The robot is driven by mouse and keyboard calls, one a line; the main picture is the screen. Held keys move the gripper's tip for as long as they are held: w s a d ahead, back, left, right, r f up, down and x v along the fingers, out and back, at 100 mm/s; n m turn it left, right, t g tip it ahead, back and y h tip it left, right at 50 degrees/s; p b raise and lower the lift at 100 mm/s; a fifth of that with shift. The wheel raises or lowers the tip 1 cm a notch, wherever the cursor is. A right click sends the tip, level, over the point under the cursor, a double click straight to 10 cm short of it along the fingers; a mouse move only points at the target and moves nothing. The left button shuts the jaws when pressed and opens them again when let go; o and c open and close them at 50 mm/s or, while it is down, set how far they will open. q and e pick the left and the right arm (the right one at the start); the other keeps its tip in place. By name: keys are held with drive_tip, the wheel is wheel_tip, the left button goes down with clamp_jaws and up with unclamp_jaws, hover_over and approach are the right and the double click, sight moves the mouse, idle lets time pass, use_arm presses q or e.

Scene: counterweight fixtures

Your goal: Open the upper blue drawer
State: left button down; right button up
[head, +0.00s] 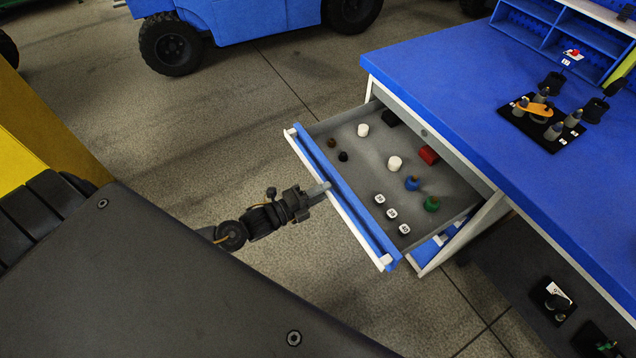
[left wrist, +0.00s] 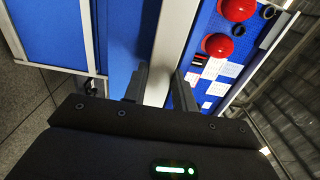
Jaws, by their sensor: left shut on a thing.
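The upper blue drawer (head: 352,203) stands pulled out from the workbench, with its grey inside showing in the head view. A pale handle strip (head: 347,222) runs along its blue front. My left gripper (head: 322,190) is at the middle of that front, shut on the handle strip. In the left wrist view, the pale strip (left wrist: 172,40) passes between the fingers of my left gripper (left wrist: 160,88). The exact contact is partly hidden. My right gripper is not in view.
The drawer holds several small weights, including a red block (head: 428,155) and a green piece (head: 432,204). The blue worktop (head: 450,65) carries a black fixture plate (head: 520,125). Open floor (head: 240,130) lies left of the drawer. A blue vehicle (head: 255,14) stands behind.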

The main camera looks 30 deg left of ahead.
use_arm(q)
drive_tip(key=shift+s+a, duration=0.2)
drive_tip(key=shift+s, duration=0.15)
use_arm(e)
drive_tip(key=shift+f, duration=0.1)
use_arm(q)
drive_tip(key=c, duration=1.1)
unclamp_jaws()
drive_tip(key=shift+a, duration=0.1)
drive_tip(key=v, duration=1)
drive_tip(key=shift+s+a, duration=0.15)
drive_tip(key=shift+s, duration=0.1)
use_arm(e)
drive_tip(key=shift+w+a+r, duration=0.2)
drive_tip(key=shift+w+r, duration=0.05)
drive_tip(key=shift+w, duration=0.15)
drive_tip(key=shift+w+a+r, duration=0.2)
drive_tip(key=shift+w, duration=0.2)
